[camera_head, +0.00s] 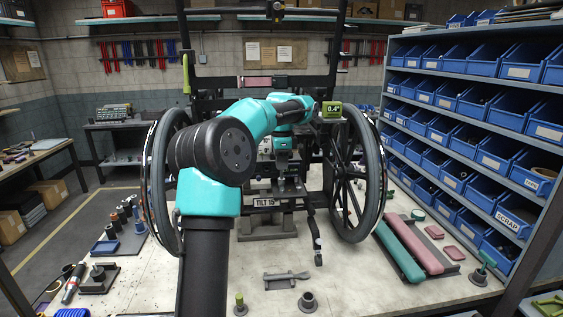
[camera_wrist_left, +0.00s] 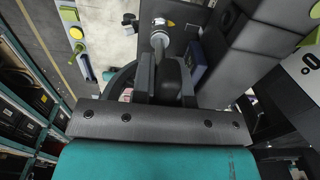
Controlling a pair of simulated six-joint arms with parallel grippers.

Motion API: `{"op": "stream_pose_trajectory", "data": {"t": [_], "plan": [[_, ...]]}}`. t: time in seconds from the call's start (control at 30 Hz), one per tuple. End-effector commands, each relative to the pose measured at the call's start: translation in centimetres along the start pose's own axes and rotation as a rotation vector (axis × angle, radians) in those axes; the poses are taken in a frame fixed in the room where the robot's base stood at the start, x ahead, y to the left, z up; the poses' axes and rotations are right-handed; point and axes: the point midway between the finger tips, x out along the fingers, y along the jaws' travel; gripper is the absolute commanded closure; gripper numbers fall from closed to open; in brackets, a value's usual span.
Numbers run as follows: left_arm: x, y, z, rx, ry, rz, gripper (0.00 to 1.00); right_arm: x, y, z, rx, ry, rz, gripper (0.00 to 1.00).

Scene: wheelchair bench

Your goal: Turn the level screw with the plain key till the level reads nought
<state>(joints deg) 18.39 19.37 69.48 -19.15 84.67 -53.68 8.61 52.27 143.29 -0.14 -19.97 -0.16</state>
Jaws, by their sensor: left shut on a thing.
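The level (camera_head: 332,109) is a small box with a green-lit display on the wheelchair frame and reads 0.4°. My left gripper (camera_head: 285,182) is low between the wheels, at the middle of the wheelchair (camera_head: 357,175). In the left wrist view its dark fingers (camera_wrist_left: 166,78) are shut on the plain key (camera_wrist_left: 159,39), whose silver shaft sticks out beyond them. The shaft's far end is by a small fitting with a yellow mark. I cannot tell whether the key is seated in the level screw; the screw itself is not clearly visible. My right gripper is out of view.
A TILT plate (camera_head: 266,203) is below the gripper. A grey spanner (camera_head: 287,277), a green-topped piece (camera_head: 240,302) and a round grey holder (camera_head: 307,301) are on the front bench. Red and green pads (camera_head: 415,245) lie right, before the blue bins (camera_head: 495,150).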

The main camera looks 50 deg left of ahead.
Motion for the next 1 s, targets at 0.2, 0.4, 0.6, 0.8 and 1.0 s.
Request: {"op": "stream_pose_trajectory", "data": {"t": [0.2, 0.4, 0.6, 0.8, 1.0], "plan": [[-0.05, 0.01, -0.02, 0.0, 0.0, 0.0, 1.0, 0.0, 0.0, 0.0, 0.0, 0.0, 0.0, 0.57], [-0.03, 0.0, -0.01, 0.0, 0.0, 0.0, 1.0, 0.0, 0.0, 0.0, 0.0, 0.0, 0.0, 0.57], [-0.03, 0.01, -0.01, 0.0, 0.0, 0.0, 1.0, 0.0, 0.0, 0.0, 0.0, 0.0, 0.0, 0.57], [0.1, 0.01, -0.01, 0.0, 0.0, 0.0, 1.0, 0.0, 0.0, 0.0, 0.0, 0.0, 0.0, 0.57], [0.6, 0.01, 0.0, 0.0, -0.001, 0.001, 1.0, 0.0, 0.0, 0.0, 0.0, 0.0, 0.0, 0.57]]}}
